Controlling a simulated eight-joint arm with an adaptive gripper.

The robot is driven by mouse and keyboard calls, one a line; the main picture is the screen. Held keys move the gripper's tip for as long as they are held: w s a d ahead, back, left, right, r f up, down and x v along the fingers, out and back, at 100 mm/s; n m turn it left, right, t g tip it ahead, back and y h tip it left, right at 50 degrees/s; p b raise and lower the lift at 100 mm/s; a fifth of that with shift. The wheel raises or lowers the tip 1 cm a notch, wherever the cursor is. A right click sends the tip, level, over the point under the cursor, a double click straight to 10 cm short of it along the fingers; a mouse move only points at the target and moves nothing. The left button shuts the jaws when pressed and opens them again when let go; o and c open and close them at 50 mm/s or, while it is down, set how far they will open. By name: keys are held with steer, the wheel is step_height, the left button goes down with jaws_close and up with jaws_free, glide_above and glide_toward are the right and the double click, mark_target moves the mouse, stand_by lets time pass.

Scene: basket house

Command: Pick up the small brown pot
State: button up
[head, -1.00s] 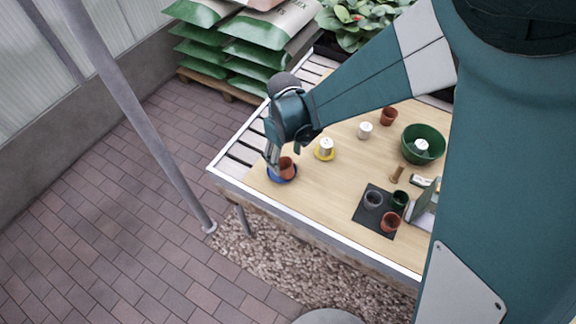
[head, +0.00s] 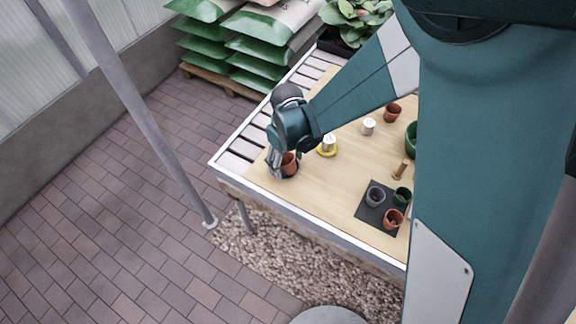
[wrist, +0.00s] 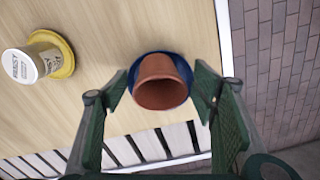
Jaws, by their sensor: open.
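A small brown pot (head: 289,163) stands on a blue saucer near the left corner of the wooden table top. In the wrist view the pot (wrist: 160,84) shows its open mouth, with the blue saucer (wrist: 184,62) behind it. My gripper (head: 281,167) is at the pot in the head view. In the wrist view my gripper (wrist: 163,92) is open, with one finger on each side of the pot and a visible gap at each side. Another brown pot (head: 393,219) stands on a dark mat, and a third brown pot (head: 393,113) is at the back.
A white tin on a yellow saucer (head: 333,152) stands just right of the gripper, and another white tin (head: 368,127) is behind. A dark mat (head: 367,215) holds grey and green pots. The table's edge (head: 250,194) is close to the saucer.

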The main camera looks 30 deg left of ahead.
stand_by(0.4)
steer(key=c, duration=0.9)
steer(key=shift+r, duration=0.2)
steer(key=shift+r+p, duration=0.85)
steer(key=shift+r, duration=3.95)
